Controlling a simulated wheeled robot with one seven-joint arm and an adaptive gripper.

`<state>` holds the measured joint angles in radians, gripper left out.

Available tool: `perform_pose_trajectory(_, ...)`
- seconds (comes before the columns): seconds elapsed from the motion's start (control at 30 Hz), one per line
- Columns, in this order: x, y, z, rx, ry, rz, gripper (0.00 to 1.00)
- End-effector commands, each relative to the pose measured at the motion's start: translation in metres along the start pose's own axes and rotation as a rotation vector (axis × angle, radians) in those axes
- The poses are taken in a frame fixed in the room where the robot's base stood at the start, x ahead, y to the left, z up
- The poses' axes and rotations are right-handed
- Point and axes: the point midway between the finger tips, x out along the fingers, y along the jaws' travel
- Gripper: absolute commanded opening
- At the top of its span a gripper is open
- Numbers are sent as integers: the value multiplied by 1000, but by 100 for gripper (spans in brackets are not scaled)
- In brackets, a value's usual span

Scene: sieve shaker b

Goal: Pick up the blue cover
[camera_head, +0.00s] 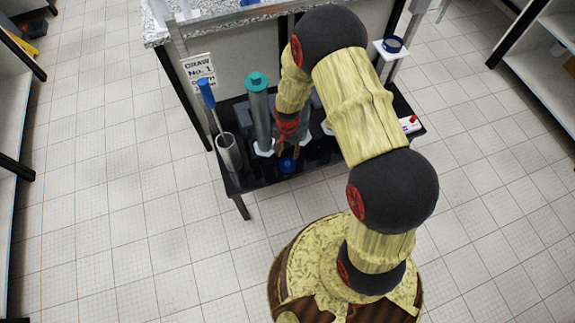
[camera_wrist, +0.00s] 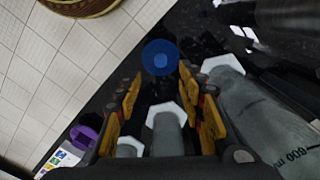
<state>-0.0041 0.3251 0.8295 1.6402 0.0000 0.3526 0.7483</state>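The blue cover (camera_head: 288,165) is a small round blue piece on the black table (camera_head: 247,182), near its front edge. In the wrist view it is a blue disc (camera_wrist: 160,58) with a darker centre, just beyond the fingertips and roughly between their lines. My gripper (camera_head: 287,143) points down just behind the cover in the head view. In the wrist view its orange-padded fingers (camera_wrist: 158,88) are apart, with nothing held between them. I cannot tell the exact height of the fingertips above the cover.
A teal-capped cylinder (camera_head: 258,108) and a grey holder (camera_head: 229,153) with a blue-handled brush stand left of my gripper. Cylinders with white hexagonal bases (camera_wrist: 168,112) stand close to the fingers. Open floor lies in front.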

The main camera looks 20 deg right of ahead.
Motion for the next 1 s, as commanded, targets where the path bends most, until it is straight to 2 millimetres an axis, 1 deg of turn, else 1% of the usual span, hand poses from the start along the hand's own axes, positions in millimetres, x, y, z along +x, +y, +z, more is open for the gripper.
perform_pose_trajectory(0.13,6,-1,-1,43,5,-5,39)
perform_pose_trajectory(0.3,25,0,0,44,3,-2,39)
perform_pose_trajectory(0.47,35,-1,0,43,4,-4,39)
perform_pose_trajectory(0.7,68,-1,2,41,3,-3,39)
perform_pose_trajectory(0.8,78,-1,2,42,4,-3,39)
perform_pose_trajectory(1.0,78,-1,1,42,5,-4,39)
